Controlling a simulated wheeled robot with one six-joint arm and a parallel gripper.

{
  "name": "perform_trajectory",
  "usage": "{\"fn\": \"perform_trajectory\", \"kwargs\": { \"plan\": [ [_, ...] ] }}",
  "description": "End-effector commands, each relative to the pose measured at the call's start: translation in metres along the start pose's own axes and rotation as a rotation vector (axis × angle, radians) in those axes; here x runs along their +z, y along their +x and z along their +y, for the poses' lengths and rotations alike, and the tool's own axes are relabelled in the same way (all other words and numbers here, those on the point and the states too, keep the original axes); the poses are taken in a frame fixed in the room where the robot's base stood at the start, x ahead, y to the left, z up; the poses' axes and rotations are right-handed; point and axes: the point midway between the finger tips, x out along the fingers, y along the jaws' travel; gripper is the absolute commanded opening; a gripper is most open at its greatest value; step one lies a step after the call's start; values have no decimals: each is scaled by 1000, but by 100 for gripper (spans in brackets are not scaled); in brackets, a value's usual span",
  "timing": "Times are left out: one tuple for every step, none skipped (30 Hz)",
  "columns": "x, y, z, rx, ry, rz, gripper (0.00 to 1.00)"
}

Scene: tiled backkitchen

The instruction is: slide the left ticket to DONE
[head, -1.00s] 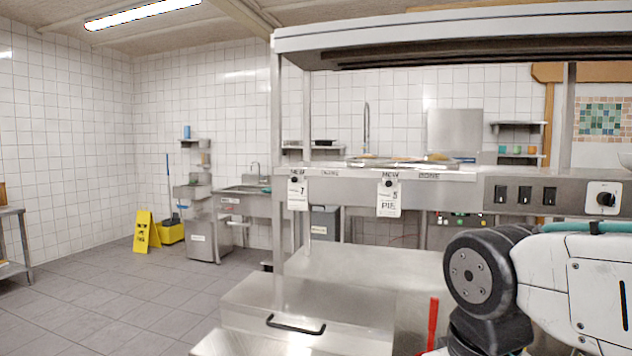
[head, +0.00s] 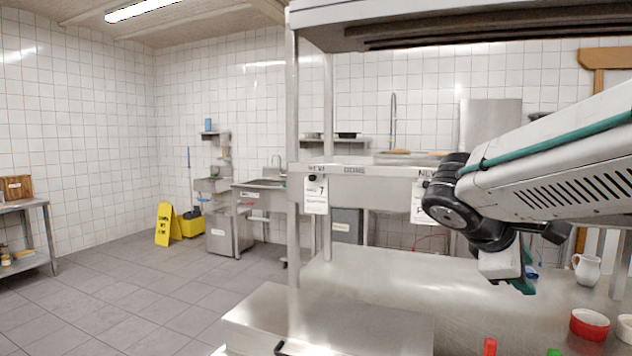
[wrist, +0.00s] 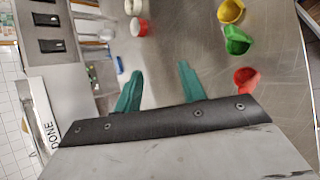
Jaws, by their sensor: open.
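The left ticket (head: 316,195) is a white card marked 7, hanging from a dark clip on the rail under the left NEW label. A DONE label (head: 354,169) is on the rail just right of it. A second ticket (head: 418,205) hangs further right, partly hidden by my arm. My gripper (head: 524,279) is over the counter, right of and lower than both tickets. In the wrist view my gripper's teal fingers (wrist: 160,88) are apart with nothing between them. A DONE label (wrist: 49,132) shows at the left there; neither ticket is clearly visible in that view.
The steel counter (head: 390,285) lies below the rail. A red bowl (head: 589,325) and white jug (head: 587,268) stand at its right. Yellow (wrist: 230,11), green (wrist: 237,40) and red (wrist: 246,79) containers show in the wrist view. An upright post (head: 293,150) stands left of the left ticket.

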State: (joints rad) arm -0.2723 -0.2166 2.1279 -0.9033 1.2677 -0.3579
Motion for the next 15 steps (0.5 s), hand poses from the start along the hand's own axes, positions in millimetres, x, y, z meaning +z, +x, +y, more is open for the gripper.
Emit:
{"fn": "perform_trajectory", "kwargs": {
  "plan": [
    [-30, -6, 27, 99, -112, -25, 40],
    [-46, -11, 43, 162, -174, -42, 40],
    [-69, -19, 63, 246, -256, -66, 40],
    [-87, -27, 77, 310, -316, -85, 40],
    [-107, -35, 90, 375, -375, -105, 40],
    [-133, -47, 105, 461, -450, -133, 40],
    [-155, -58, 114, 527, -507, -155, 40],
    [-176, -69, 123, 593, -561, -179, 40],
    [-205, -84, 132, 681, -629, -212, 40],
    [-227, -97, 136, 746, -677, -237, 40],
    [-249, -110, 139, 810, -722, -262, 40],
    [-276, -127, 141, 892, -775, -296, 40],
    [-295, -140, 141, 950, -810, -320, 40],
    [-313, -151, 140, 1004, -842, -345, 40],
    [-335, -166, 137, 1071, -880, -375, 40]
  ]
}}
